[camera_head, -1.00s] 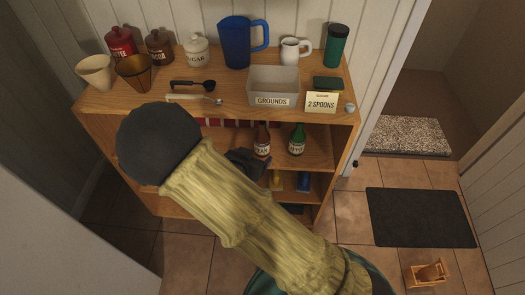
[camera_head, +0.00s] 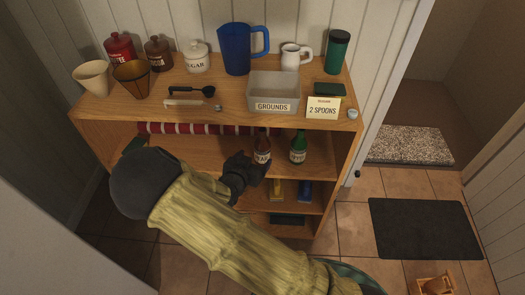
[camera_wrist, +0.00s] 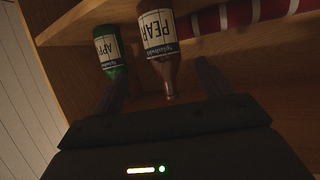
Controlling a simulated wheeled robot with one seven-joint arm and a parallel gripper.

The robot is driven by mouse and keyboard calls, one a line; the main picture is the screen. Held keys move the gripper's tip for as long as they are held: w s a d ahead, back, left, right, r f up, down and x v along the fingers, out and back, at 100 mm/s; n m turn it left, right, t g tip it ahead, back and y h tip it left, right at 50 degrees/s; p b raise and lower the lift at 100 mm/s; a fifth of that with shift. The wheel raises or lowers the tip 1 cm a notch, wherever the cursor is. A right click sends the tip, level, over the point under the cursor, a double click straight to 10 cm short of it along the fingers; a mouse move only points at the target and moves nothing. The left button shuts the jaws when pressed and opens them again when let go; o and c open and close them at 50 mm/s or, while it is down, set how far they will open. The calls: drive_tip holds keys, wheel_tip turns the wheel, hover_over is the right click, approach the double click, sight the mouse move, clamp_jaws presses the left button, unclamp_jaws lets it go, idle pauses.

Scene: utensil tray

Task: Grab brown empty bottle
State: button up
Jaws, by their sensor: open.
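The brown bottle (camera_head: 262,150) with a pale PEAR label stands upright on the shelf below the counter top. It also shows in the wrist view (camera_wrist: 159,38), where it appears upside down with its neck between my fingers. My gripper (camera_head: 252,168) is open, just in front and to the left of the bottle in the head view. The wrist view shows my two fingers (camera_wrist: 163,75) spread on either side of the bottle neck, with gaps on both sides. I cannot tell how deep the bottle is between them.
A green bottle (camera_head: 298,150) stands close to the right of the brown one and in the wrist view (camera_wrist: 110,50) lies beyond my left finger. The counter top (camera_head: 232,108) is just above. A red-and-white striped roll (camera_head: 190,129) lies behind on the shelf. A yellow item (camera_head: 277,190) is below.

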sight(260, 151)
drive_tip(key=x, duration=0.5)
drive_tip(key=shift+w+d+f+b, duration=0.15)
drive_tip(key=shift+w+f+b, duration=0.05)
drive_tip(key=shift+w+b, duration=0.1)
drive_tip(key=shift+w, duration=0.2)
drive_tip(key=shift+w, duration=0.1)
drive_tip(key=x, duration=0.5)
drive_tip(key=shift+w+r, duration=0.1)
drive_tip(key=shift+w, duration=0.15)
drive_tip(key=shift+c, duration=0.5)
drive_tip(key=c, duration=1.1)
